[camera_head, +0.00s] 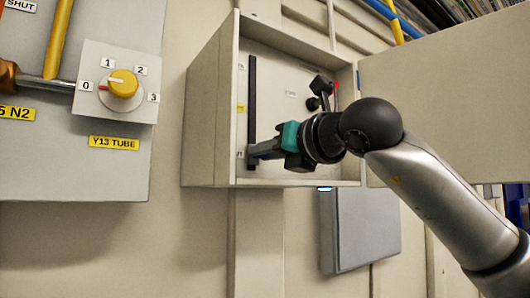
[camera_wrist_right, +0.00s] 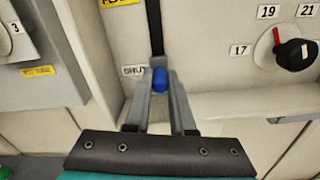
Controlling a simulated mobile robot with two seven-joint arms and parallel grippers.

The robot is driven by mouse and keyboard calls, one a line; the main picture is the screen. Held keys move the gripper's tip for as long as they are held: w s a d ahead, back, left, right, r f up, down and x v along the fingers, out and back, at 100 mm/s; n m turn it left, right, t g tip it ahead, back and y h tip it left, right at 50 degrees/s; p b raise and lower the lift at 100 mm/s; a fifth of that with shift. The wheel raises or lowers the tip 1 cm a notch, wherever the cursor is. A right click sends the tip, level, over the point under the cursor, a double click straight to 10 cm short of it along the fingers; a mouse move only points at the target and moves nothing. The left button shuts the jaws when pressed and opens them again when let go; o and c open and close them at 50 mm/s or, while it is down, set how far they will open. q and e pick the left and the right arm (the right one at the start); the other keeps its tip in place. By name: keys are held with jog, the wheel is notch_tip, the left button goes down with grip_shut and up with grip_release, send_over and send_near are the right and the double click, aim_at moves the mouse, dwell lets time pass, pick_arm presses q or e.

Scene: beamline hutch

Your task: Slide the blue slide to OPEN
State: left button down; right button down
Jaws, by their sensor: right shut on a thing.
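The blue slide (camera_wrist_right: 160,78) is a small knob at the lower part of a dark vertical track (camera_head: 252,105) inside an open wall box. A white label reading SHUT (camera_wrist_right: 133,71) is just left of the knob in the right wrist view. My right gripper (camera_head: 254,153) reaches into the box from the right, and its two grey fingers are shut on the blue slide, one on each side. In the head view the fingers mostly hide the knob. The upper track label is too small to read. My left gripper is not in view.
The box (camera_head: 211,110) has raised side walls and its door (camera_head: 450,105) hangs open to the right. A black rotary knob (camera_wrist_right: 295,54) with numbered labels is right of the track. A panel with a yellow knob (camera_head: 124,84) is at the left. A grey box (camera_head: 362,230) hangs below.

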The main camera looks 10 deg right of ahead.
dwell(0.4)
notch_tip(320, 180, up, 18)
jog(key=p, duration=1.1)
jog(key=c, duration=0.8)
grip_release()
jog(key=shift+f, duration=0.1)
jog(key=shift+o, duration=0.2)
jog(key=b+v, duration=0.4)
jog(key=v, duration=1.1)
jog(key=shift+s, duration=0.15)
